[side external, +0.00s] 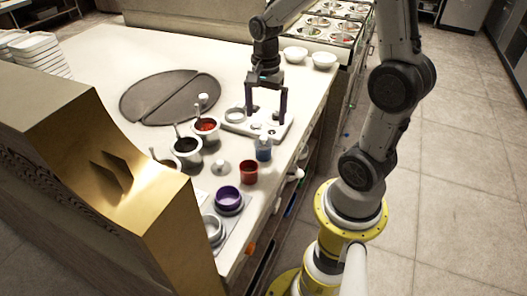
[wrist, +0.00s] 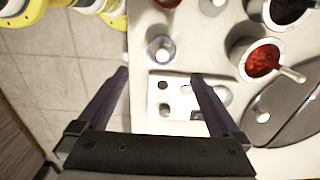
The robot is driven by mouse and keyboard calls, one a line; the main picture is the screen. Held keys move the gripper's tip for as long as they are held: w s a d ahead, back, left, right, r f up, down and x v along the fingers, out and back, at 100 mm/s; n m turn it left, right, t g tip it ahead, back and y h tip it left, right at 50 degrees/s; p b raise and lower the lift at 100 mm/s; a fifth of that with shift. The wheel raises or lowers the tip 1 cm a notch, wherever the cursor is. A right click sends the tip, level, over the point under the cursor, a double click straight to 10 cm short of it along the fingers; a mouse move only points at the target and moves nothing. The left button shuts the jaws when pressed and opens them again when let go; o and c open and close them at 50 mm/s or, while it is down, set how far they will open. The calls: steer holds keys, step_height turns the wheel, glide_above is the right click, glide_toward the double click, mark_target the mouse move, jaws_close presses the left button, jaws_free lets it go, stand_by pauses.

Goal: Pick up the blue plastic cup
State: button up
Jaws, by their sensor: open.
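The blue plastic cup (side external: 264,154) stands upright near the right edge of the white counter, with a pale top or something pale in it. From above in the wrist view, the cup (wrist: 152,55) is a bluish see-through ring with a pale round shape inside. My gripper (side external: 266,115) is open and empty, pointing down over the white holed plate just behind the cup. In the wrist view my gripper (wrist: 160,76) has its two dark fingers wide apart, with the cup just beyond the fingertips. The cup is not between the fingers.
The white holed plate (side external: 285,129) lies under my gripper. A red cup (side external: 249,176) and a purple cup (side external: 229,207) stand nearer the front. White sauce bowls with spoons, one holding red sauce (side external: 206,125), stand to the left. The counter's right edge is close by.

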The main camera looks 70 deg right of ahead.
mark_target(264, 137)
step_height(264, 137, down, 6)
steer(key=shift+a+f, duration=0.1)
steer(key=shift+w+a+f, duration=0.1)
steer(key=shift+f, duration=1.2)
steer(key=shift+w+a+f, duration=0.1)
steer(key=shift+f, duration=1.2)
steer(key=shift+c, duration=0.2)
steer(key=c, duration=1.3)
steer(key=shift+r, duration=0.15)
